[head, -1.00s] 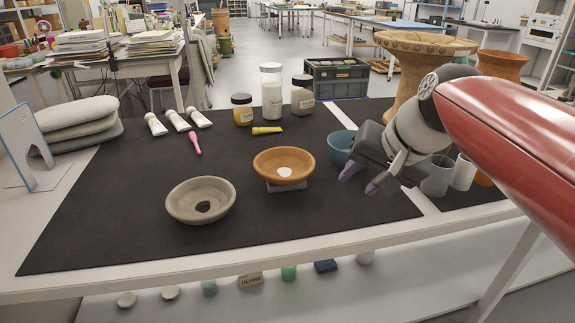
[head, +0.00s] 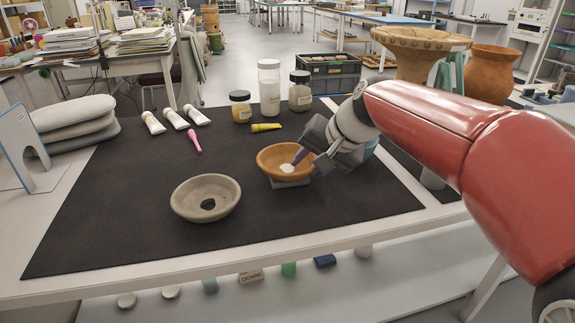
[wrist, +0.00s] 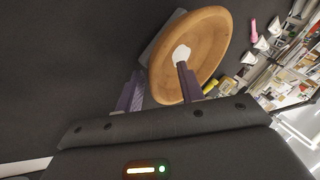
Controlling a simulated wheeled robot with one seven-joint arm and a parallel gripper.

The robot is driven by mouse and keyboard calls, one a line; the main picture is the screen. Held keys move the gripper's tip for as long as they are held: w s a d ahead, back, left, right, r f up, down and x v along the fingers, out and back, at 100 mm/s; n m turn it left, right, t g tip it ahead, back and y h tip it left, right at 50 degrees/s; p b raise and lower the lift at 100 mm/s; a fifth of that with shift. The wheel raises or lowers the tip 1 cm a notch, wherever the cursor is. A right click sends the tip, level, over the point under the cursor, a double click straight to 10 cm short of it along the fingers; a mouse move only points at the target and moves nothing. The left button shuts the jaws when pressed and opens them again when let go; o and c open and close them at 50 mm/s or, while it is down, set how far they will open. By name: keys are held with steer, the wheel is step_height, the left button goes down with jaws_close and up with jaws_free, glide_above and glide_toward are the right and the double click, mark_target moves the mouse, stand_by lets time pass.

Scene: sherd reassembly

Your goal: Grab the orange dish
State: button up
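The orange dish (head: 272,158) is a shallow round bowl with a white patch inside. It sits on a small grey support (head: 289,183) on the dark mat. My gripper (head: 308,163) is at the dish's right side, tilted, its purple-padded fingers apart. In the wrist view the dish (wrist: 212,40) is close ahead. One finger of the gripper (wrist: 160,72) overlaps the dish's inside and the other is outside its near rim, so they appear to straddle the wall. Whether either finger touches it, I cannot tell.
A blue bowl (head: 371,147) is mostly hidden behind my gripper. Several jars (head: 269,88), white tubes (head: 153,122), a pink tool (head: 194,140) and a yellow tube (head: 265,127) lie farther back.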

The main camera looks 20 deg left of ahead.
jaws_close()
steer(key=shift+f, duration=0.1)
stand_by(0.5)
